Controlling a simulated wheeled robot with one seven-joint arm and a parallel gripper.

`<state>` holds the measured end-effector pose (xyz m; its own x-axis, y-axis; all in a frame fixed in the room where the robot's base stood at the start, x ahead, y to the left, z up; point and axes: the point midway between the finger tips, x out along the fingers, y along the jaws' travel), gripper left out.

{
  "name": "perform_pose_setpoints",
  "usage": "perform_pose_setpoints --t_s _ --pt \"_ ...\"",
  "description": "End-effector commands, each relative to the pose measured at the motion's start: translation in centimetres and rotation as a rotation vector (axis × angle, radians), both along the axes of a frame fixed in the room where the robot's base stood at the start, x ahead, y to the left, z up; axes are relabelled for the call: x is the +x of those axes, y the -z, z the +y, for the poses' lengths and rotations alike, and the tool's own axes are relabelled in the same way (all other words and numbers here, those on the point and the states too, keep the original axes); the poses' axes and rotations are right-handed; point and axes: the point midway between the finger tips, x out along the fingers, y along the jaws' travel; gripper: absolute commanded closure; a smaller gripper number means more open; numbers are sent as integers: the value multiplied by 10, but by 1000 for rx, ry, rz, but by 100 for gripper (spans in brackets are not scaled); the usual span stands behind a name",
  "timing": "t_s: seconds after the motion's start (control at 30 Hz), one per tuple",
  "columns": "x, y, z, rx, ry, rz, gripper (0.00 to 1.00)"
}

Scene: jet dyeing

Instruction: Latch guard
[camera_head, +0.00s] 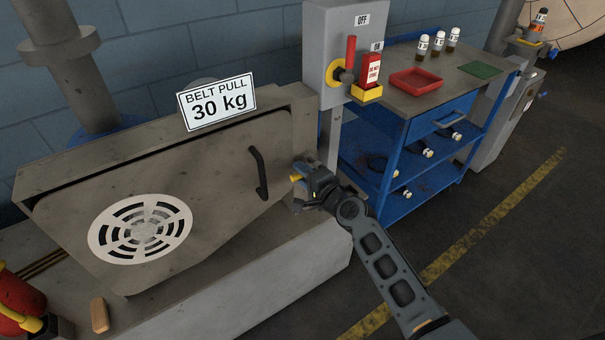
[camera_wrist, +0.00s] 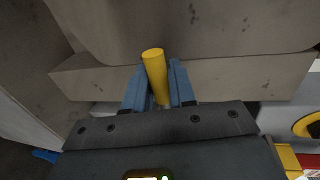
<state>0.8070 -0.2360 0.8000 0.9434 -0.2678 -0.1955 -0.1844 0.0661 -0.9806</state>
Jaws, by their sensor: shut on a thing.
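The guard (camera_head: 210,190) is a large grey panel with a round white vent and a black handle (camera_head: 258,173). It covers the machine below the "BELT PULL 30 kg" sign. My gripper (camera_head: 302,180) is at the guard's right end, right of the handle. It is shut on a yellow peg (camera_wrist: 155,72), which stands between the two blue fingers in the wrist view. The peg's yellow tip (camera_head: 296,178) also shows in the head view. Whether the peg is engaged with the guard's edge cannot be told, as the gripper hides its base.
A grey switch box (camera_head: 338,45) with a red lever and a red tag stands behind my gripper. A blue cart (camera_head: 400,190) with bottles and a red tray is to the right. A wooden block (camera_head: 99,314) lies at front left. The floor at right is clear.

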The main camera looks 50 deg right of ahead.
Motion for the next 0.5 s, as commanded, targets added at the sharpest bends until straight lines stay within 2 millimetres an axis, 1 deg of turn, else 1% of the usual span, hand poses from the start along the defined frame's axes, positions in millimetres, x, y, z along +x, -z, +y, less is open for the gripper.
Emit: perform_pose_setpoints --t_s 0.3,0.33,0.5 --pt "0 0 -1 4 2 -2 100" --pt "0 0 -1 4 2 -2 74" --pt "0 0 -1 3 2 -2 57"
